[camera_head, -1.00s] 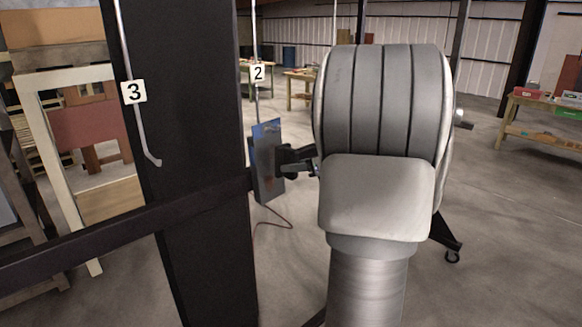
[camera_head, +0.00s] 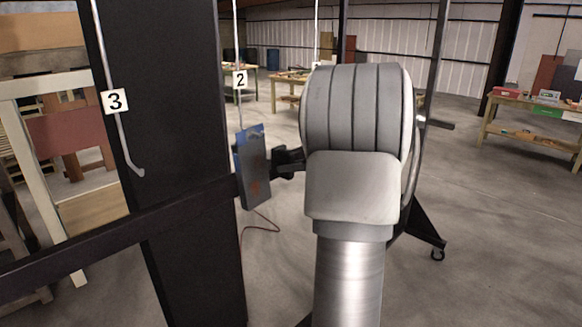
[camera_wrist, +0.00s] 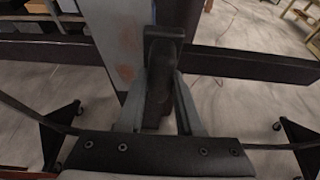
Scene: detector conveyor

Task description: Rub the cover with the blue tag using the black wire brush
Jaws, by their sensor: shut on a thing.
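A grey upright cover (camera_head: 254,178) with a blue tag (camera_head: 249,134) at its top and reddish rust low on it hangs beside the dark post in the head view. In the wrist view the cover (camera_wrist: 123,45) is just beyond my gripper, with rust spots on its face. My gripper (camera_wrist: 158,85) is shut on the black wire brush (camera_wrist: 163,50), which stands between the two grey fingers. The brush's bristles are hidden. The brush is close to the cover; I cannot tell if they touch. In the head view my arm hides most of my gripper.
A dark post (camera_head: 165,120) and a dark crossbar (camera_head: 90,235) stand left. Number plates 3 (camera_head: 115,101) and 2 (camera_head: 240,80) hang on rods. A wheeled black stand (camera_head: 420,232) is right of my arm. A workbench (camera_head: 535,125) stands far right, with open floor before it.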

